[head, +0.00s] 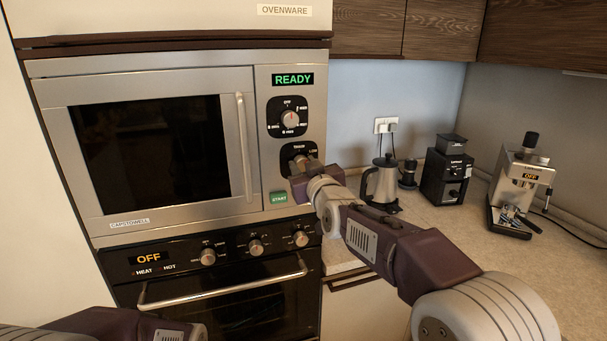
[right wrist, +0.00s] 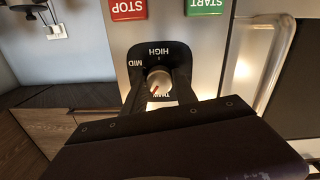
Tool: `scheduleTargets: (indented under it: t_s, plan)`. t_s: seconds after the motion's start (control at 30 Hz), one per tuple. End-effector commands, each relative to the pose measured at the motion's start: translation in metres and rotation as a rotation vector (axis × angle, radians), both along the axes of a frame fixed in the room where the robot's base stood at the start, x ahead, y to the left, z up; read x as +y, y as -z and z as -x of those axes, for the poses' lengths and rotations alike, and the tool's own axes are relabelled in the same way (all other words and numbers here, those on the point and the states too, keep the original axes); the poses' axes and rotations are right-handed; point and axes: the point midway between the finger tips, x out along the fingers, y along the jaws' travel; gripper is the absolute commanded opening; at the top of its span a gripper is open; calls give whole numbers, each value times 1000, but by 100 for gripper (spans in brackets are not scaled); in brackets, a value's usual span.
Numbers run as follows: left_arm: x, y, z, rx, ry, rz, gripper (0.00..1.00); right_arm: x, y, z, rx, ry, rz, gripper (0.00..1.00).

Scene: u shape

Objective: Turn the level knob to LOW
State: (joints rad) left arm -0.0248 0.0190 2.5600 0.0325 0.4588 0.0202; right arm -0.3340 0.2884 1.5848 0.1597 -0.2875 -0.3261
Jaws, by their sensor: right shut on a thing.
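The level knob (right wrist: 160,82) is a small light metal knob on a black dial plate, below the upper knob on the microwave's control panel. My right gripper (head: 302,164) reaches it from the right and is shut on it. In the right wrist view, which looks upside down, the fingers (right wrist: 160,92) stand on both sides of the knob. The LOW label (head: 313,151) shows in the head view. My left gripper is out of view; only part of that arm shows at bottom left.
The microwave (head: 155,225) display reads READY. The green START button (head: 279,198) sits just below the dial. An oven (head: 225,295) with knobs and a bar handle is underneath. A kettle (head: 383,185), grinder (head: 447,178) and espresso machine (head: 522,180) stand on the right counter.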

Motion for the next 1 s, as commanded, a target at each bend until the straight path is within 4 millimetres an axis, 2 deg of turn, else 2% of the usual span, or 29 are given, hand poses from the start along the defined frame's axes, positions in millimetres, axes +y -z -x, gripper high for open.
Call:
scheduleTargets:
  t_s: [0.1,0.5,1.0]
  plan:
    - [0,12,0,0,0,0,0,0,3,0,28,1,-95,0]
    - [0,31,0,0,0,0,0,-1,0,0,106,1,-335,0]
    - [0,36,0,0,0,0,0,-2,-2,0,133,1,-418,0]
